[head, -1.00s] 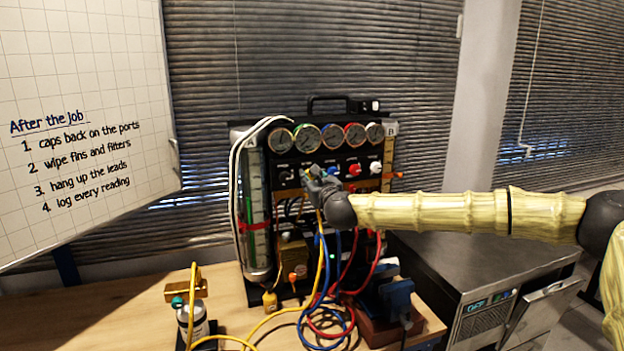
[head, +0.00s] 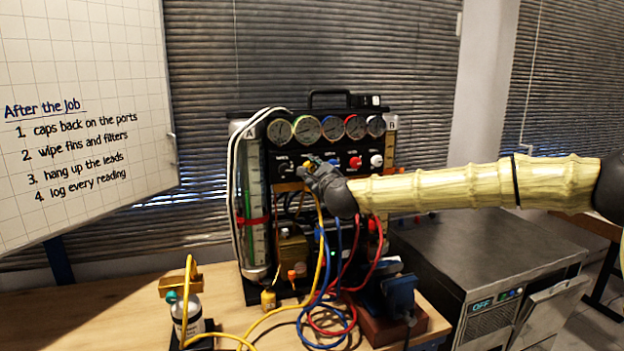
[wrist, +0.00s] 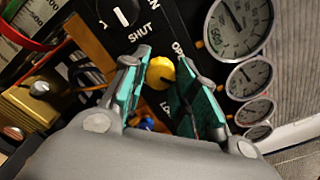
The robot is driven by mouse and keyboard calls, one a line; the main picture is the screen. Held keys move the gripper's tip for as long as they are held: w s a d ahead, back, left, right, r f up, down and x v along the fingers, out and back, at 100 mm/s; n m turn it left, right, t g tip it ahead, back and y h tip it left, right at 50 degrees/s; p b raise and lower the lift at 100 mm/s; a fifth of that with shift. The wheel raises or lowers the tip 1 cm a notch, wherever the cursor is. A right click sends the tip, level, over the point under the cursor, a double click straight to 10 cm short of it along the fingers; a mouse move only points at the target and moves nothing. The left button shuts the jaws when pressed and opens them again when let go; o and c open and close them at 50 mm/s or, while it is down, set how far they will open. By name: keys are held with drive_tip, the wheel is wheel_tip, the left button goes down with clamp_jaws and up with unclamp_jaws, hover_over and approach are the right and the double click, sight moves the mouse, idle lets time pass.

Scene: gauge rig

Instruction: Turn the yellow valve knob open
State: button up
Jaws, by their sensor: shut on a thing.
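The yellow valve knob (wrist: 160,73) is on the black panel of the gauge rig (head: 340,155), between the printed words SHUT and OPEN. My gripper (wrist: 163,66) is shut on it, with one green-padded finger on each side. In the head view my gripper (head: 311,170) is at the panel below the gauges and hides most of the knob. I cannot make out a pointer on the knob.
Several round gauges (head: 332,128) line the panel's top. A red knob (head: 355,162) and a white knob (head: 376,160) are to the right. Yellow, blue and red hoses hang below. A small bottle (head: 188,318) stands on the bench at left.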

drive_tip(key=n+b, duration=0.2)
drive_tip(key=n, duration=0.3)
drive_tip(key=shift+n+b, duration=0.3)
drive_tip(key=n+b, duration=0.1)
drive_tip(key=n, duration=0.4)
drive_tip(key=shift+n+b, duration=0.3)
drive_tip(key=o, duration=1)
drive_tip(key=v, duration=1.2)
drive_tip(key=shift+d, duration=0.1)
